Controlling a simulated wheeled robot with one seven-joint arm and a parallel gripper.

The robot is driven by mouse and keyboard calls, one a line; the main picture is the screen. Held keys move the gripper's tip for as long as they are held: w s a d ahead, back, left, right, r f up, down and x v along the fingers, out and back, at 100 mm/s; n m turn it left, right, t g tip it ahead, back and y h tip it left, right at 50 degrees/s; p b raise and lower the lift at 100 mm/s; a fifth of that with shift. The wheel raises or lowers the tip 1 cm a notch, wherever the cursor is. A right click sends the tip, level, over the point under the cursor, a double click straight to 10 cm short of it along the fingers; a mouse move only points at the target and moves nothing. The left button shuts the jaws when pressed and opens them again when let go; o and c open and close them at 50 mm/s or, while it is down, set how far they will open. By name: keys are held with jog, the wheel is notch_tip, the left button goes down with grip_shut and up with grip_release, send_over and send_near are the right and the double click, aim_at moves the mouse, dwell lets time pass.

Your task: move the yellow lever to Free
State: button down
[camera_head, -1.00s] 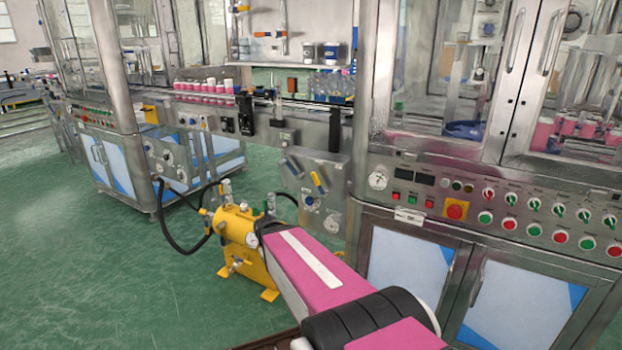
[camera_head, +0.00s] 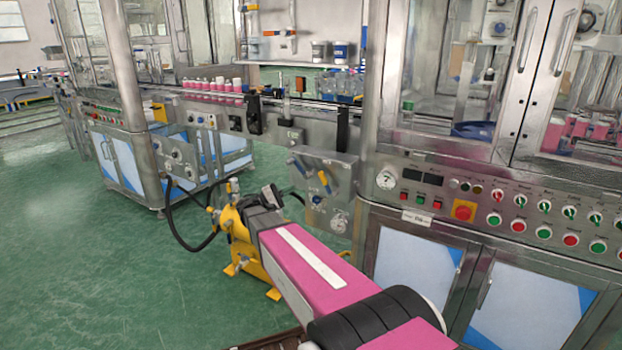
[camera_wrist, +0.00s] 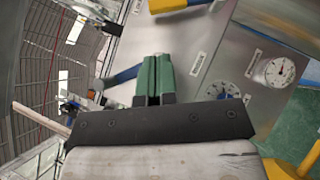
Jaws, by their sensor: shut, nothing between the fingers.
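The yellow lever (camera_head: 325,181) is on the grey metal valve panel below the conveyor, tilted, beside a blue lever (camera_head: 296,167). In the wrist view the yellow lever (camera_wrist: 180,4) is cut off by the top edge, and the blue lever (camera_wrist: 124,76) lies left of my fingers. My gripper (camera_wrist: 153,66) has green fingers, shut together and empty. They point toward the panel, apart from the yellow lever in the wrist picture. In the head view the dark end of my arm (camera_head: 270,194) is left of the panel. The lever label text is too small to read.
A blue knob (camera_head: 317,199) and a gauge (camera_head: 340,222) sit low on the panel. A yellow machine with black hoses (camera_head: 243,235) stands on the floor beside my arm. A control cabinet (camera_head: 440,180) is at the right. Green floor is free at the left.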

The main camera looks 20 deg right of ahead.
jog(key=x, duration=1)
jog(key=shift+w+a+r, duration=0.15)
jog(key=shift+r, duration=0.2)
jog(key=shift+r, duration=0.1)
